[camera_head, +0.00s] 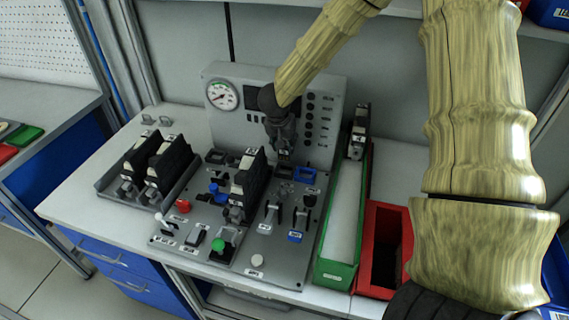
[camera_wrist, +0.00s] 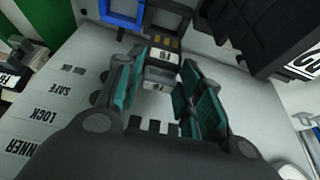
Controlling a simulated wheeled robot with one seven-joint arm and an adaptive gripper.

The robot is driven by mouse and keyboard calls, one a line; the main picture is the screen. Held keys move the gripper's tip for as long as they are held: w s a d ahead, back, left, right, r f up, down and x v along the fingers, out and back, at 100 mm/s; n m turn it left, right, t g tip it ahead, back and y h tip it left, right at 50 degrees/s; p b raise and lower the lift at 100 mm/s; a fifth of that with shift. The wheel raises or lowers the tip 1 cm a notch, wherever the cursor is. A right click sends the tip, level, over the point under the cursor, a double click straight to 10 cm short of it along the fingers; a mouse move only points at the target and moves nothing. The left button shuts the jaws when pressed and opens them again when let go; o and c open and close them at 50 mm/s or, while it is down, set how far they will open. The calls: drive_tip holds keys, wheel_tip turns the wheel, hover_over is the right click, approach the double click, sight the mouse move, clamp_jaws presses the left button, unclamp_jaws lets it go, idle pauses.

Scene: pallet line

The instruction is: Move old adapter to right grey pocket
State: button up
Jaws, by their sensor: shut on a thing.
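My gripper (camera_head: 283,148) points down over the back of the grey control panel, in front of the upright console. In the wrist view my gripper (camera_wrist: 160,90) is shut on a small dark adapter (camera_wrist: 163,56) with gold contacts and pale faces. In the head view the adapter is mostly hidden by the fingers. A blue-framed pocket (camera_head: 305,175) is just right of my gripper; it also shows in the wrist view (camera_wrist: 122,14). A dark grey frame lies beside it in the wrist view (camera_wrist: 168,14). I cannot tell which opening is the right grey pocket.
A tall black module (camera_head: 252,180) stands on the panel, left of my gripper. The console (camera_head: 222,122) with a gauge rises behind. A grey tray (camera_head: 110,190) with two black modules is at left. A green bin (camera_head: 335,272) and red bin (camera_head: 372,285) stand right.

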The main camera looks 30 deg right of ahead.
sight(285, 157)
drive_tip(key=shift+f, duration=0.75)
drive_tip(key=shift+s+d+f, duration=0.15)
drive_tip(key=shift+s+f, duration=0.15)
drive_tip(key=shift+f, duration=0.05)
wheel_tip(285, 157, down, 3)
drive_tip(key=shift+w+f, duration=0.15)
drive_tip(key=shift+c, duration=0.5)
drive_tip(key=shift+s+f, duration=0.3)
drive_tip(key=shift+f, duration=0.05)
clamp_jaws()
drive_tip(key=shift+a+f, duration=0.15)
drive_tip(key=shift+a, duration=0.05)
drive_tip(key=shift+w+d+f, duration=0.15)
drive_tip(key=shift+w+f, duration=0.05)
drive_tip(key=shift+w, duration=0.1)
drive_tip(key=o, duration=0.8)
unclamp_jaws()
drive_tip(key=shift+o, duration=0.8)
drive_tip(key=shift+s+r, duration=0.1)
drive_tip(key=shift+r, duration=0.1)
